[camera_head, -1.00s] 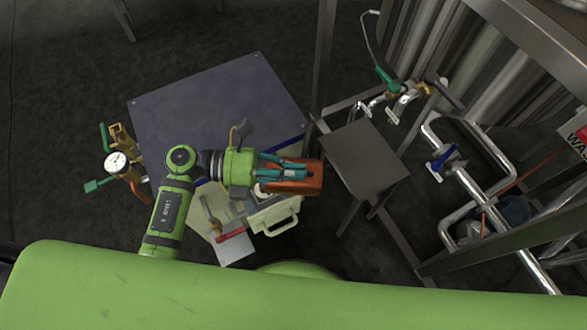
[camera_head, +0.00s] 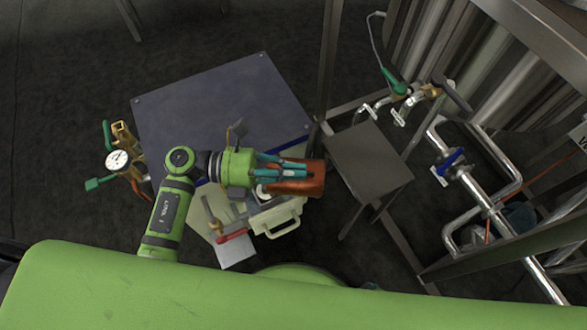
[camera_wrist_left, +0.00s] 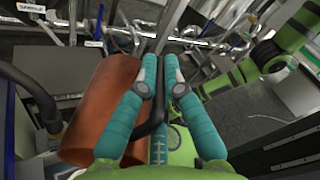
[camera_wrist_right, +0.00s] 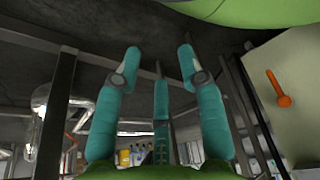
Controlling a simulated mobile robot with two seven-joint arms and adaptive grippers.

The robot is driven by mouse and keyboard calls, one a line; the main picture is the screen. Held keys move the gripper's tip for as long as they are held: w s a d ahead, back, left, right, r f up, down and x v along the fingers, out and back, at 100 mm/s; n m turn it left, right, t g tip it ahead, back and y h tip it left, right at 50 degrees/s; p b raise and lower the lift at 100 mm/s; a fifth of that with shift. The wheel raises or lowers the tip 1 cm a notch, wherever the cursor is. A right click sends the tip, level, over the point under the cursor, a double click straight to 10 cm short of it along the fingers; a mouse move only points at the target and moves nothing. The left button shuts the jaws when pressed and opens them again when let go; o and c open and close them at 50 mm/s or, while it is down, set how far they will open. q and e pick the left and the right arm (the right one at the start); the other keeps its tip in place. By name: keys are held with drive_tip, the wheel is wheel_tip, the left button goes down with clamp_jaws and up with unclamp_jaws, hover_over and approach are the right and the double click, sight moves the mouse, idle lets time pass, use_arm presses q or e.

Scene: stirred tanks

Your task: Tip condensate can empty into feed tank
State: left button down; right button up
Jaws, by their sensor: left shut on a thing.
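The copper-coloured condensate can (camera_head: 312,180) is at my left gripper (camera_head: 292,174), just left of a small grey stand in the head view. In the left wrist view the can (camera_wrist_left: 103,92) lies beside the left finger. My left gripper (camera_wrist_left: 161,62) is shut on its dark handle, partly hidden between the fingers. The can's mouth and contents cannot be made out. My right gripper (camera_wrist_right: 157,55) shows only in its own wrist view, its fingers apart with nothing between them. I cannot tell which vessel is the feed tank; ribbed shiny metal (camera_head: 430,45) stands at upper right.
The grey stand (camera_head: 368,160) is right of the can. Steel pipes with a blue-handled valve (camera_head: 450,163) and metal frame posts (camera_head: 328,60) crowd the right. A dark blue-grey plate (camera_head: 215,110), a pale case (camera_head: 278,218) and a gauge assembly (camera_head: 118,160) lie left and below.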

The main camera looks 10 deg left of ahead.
use_arm(q)
drive_tip(key=shift+a, duration=0.1)
drive_tip(key=shift+r, duration=0.1)
use_arm(e)
drive_tip(key=shift+w, duration=0.6)
use_arm(q)
drive_tip(key=shift+a+h+b, duration=0.15)
drive_tip(key=shift+h+b, duration=0.15)
drive_tip(key=shift+b, duration=0.1)
use_arm(e)
drive_tip(key=shift+w+d+f+t, duration=0.15)
drive_tip(key=shift+w+t, duration=0.05)
drive_tip(key=shift+t, duration=0.1)
use_arm(q)
drive_tip(key=shift+a+r+b, duration=0.1)
drive_tip(key=shift+a+b, duration=0.1)
drive_tip(key=shift+b, duration=0.15)
drive_tip(key=shift+a+h, duration=0.1)
drive_tip(key=shift+h, duration=0.2)
use_arm(e)
drive_tip(key=shift+w+t, duration=0.3)
drive_tip(key=shift+w, duration=0.95)
drive_tip(key=shift+w+a, duration=0.1)
drive_tip(key=shift+a, duration=0.1)
